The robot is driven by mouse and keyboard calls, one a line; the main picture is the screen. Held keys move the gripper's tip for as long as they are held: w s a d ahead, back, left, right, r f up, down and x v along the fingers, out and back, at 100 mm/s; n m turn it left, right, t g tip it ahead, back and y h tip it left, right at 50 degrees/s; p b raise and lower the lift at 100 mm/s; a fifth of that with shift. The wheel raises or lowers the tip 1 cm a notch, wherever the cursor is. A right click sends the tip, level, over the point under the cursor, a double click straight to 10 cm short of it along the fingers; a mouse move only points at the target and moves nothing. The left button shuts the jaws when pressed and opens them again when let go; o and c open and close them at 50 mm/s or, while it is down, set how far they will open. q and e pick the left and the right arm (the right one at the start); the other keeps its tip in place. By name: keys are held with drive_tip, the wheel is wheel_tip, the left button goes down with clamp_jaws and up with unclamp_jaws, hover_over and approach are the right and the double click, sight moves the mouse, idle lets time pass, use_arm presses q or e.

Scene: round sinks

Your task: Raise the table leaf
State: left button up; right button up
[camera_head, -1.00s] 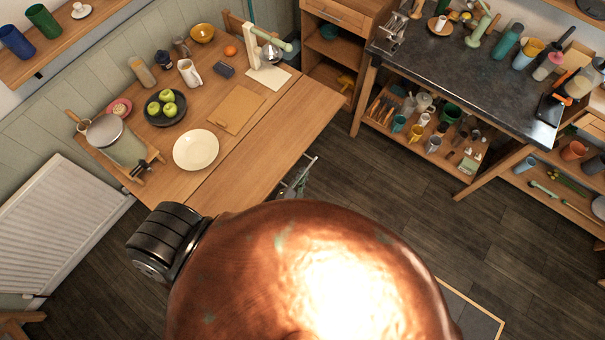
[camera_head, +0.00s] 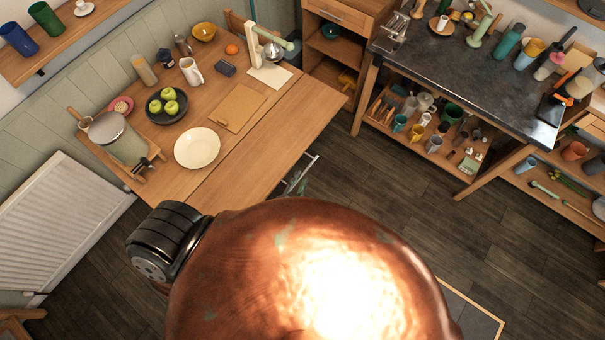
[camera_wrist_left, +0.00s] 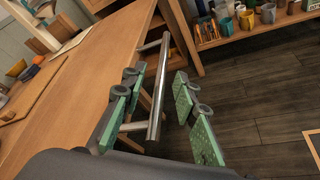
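The table leaf (camera_head: 268,142) is the wooden panel beyond the seam along the tabletop (camera_head: 175,180). It looks about level with the top, though a slight tilt is hard to judge. A metal bar handle (camera_wrist_left: 160,88) is fixed along its outer edge; part of it also shows in the head view (camera_head: 306,168). My left gripper (camera_wrist_left: 160,105) is open, with green-padded fingers on both sides of the bar. A gap shows on the right finger side. In the head view the left gripper is mostly hidden behind my copper-coloured body. My right gripper is not in view.
A white plate (camera_head: 197,147), a cutting board (camera_head: 237,108), a bowl of green apples (camera_head: 167,106) and a lidded pot (camera_head: 118,138) stand on the fixed tabletop. The leaf is bare. A dark-topped workbench (camera_head: 455,75) stands at the right, with open floor (camera_head: 400,190) between.

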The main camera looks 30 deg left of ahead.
use_arm(q)
drive_tip(key=v, duration=0.7)
drive_tip(key=shift+s, duration=0.15)
idle(0.3)
